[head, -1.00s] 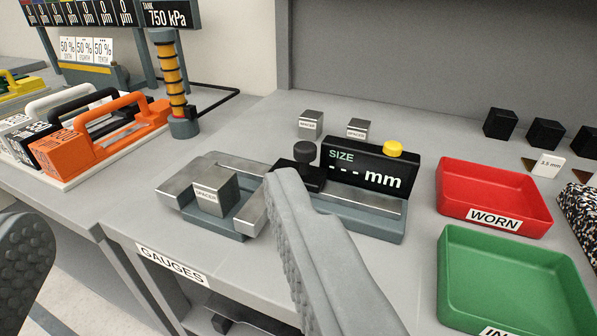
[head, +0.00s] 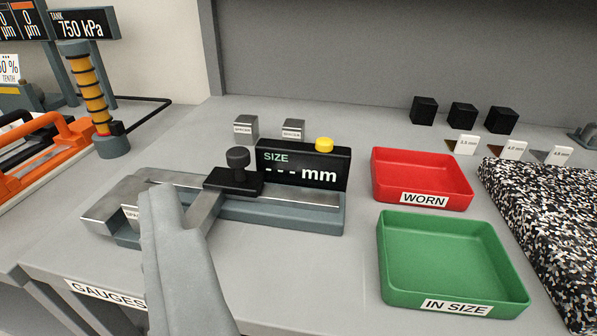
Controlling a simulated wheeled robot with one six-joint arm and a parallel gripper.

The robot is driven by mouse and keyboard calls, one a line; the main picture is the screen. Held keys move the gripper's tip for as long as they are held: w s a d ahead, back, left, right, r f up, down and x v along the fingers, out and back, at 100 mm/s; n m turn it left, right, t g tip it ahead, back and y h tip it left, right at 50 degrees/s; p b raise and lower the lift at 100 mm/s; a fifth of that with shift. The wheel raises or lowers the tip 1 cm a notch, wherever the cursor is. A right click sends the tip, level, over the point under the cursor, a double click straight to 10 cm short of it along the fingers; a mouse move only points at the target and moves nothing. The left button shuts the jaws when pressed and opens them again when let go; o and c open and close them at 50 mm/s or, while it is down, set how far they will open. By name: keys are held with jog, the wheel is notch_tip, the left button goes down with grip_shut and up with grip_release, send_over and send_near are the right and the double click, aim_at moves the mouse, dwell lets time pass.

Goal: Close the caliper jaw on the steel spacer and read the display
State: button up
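The caliper (head: 285,213) lies on the bench, with a steel beam and a grey base. The steel spacer (head: 130,213) sits at its left end, mostly hidden behind my finger, with part of its label showing. The sliding jaw (head: 203,210) extends from a black carriage with a round knob (head: 237,158), right of the spacer. Contact between them is hidden. The display (head: 300,170) shows "SIZE" and dashes before "mm". One finger of my gripper (head: 178,240) shows in front of the caliper's left part, left of the jaw. No second finger is beside it.
Two labelled steel blocks (head: 246,127) stand behind the caliper. A yellow button (head: 324,144) tops the display. A red WORN tray (head: 422,181) and green IN SIZE tray (head: 450,262) are to the right, beside a speckled slab (head: 555,215). Black cubes (head: 462,116) stand behind.

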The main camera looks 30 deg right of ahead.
jog(key=shift+w+r, duration=0.1)
jog(key=shift+w, duration=0.05)
jog(key=shift+c, duration=1.4)
notch_tip(320, 180, up, 6)
jog(key=n+g, duration=0.1)
jog(key=g, duration=1.6)
send_over(238, 151)
notch_tip(238, 151, down, 17)
jog(key=shift+f, duration=0.1)
jog(key=shift+c, duration=0.2)
